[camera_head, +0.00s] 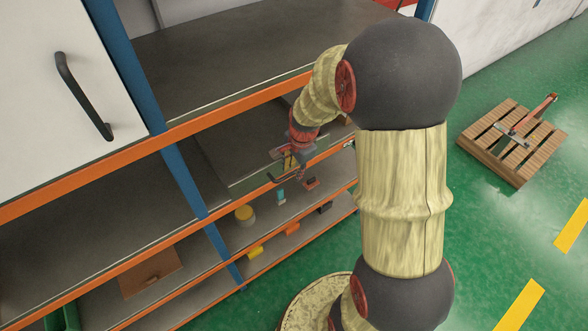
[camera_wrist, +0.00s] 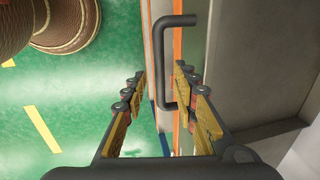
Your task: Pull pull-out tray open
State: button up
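The pull-out tray (camera_head: 243,183) is a grey tray in the shelf rack, under an orange beam. Its dark bar handle (camera_wrist: 158,62) shows clearly in the wrist view, standing out from the front. My gripper (camera_head: 293,168) is at the tray's front in the head view. In the wrist view my gripper (camera_wrist: 160,78) is open, with one finger left of the handle bar and one to its right. The bar lies between the fingers in the picture. I see no finger closed on it, and cannot tell how deep it sits. My arm hides the tray's right part.
A white door with a dark handle (camera_head: 82,95) is at upper left. A wooden pallet (camera_head: 512,142) lies on the green floor at right. Floor between is clear.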

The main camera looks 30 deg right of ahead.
jog(key=shift+c, duration=1)
grip_shut()
